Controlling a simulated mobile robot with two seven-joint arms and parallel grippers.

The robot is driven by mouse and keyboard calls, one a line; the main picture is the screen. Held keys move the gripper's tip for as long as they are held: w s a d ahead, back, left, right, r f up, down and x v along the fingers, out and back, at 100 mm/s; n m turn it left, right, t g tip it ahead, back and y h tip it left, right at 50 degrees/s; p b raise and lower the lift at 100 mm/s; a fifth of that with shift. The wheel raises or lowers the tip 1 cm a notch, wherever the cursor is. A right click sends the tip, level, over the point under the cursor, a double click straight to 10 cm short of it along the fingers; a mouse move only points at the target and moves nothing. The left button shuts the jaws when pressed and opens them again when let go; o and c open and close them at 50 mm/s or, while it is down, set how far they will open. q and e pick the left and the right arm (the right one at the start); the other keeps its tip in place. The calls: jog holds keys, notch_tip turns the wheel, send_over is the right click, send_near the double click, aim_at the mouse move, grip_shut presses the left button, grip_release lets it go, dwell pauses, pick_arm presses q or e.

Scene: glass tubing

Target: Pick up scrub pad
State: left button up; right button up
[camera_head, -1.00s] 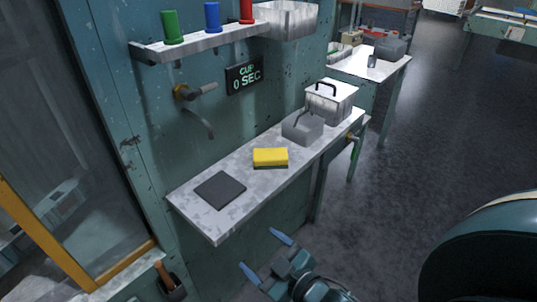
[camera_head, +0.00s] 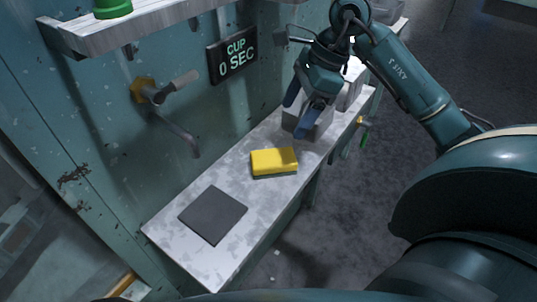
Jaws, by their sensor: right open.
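My right gripper (camera_head: 299,112) comes in from the upper right and hangs above the shelf, beyond the pad toward the shelf's far end. Its two blue fingers are apart and point down, with nothing between them. The gripper and the pad look apart. My left gripper is not in view.
A dark square mat (camera_head: 212,215) lies on the near part of the shelf. A grey metal container (camera_head: 316,128) stands behind the right gripper, partly hidden. A tap (camera_head: 180,135) juts from the wall beside a sign (camera_head: 232,55) reading "CUP 0 SEC".

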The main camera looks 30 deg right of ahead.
aim_at(274, 157)
jog(key=x, duration=0.7)
jog(key=shift+s+a+f, duration=0.1)
jog(key=shift+s+f, duration=0.05)
jog(key=shift+f, duration=0.05)
jog(key=x, duration=0.1)
jog(key=p+x, duration=0.1)
jog(key=x, duration=0.2)
jog(key=shift+s+f, duration=0.15)
jog(key=shift+s, duration=0.1)
jog(key=shift+w+a+f, duration=0.1)
jog(key=shift+a+f, duration=0.1)
jog(key=shift+f, duration=0.35)
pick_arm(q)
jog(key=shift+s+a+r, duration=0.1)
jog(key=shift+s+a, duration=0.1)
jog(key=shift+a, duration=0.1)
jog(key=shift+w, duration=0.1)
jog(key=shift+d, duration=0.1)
pick_arm(e)
jog(key=shift+f, duration=0.2)
jog(key=shift+c, duration=0.4)
jog(key=c, duration=1.1)
jog(key=shift+o, duration=0.2)
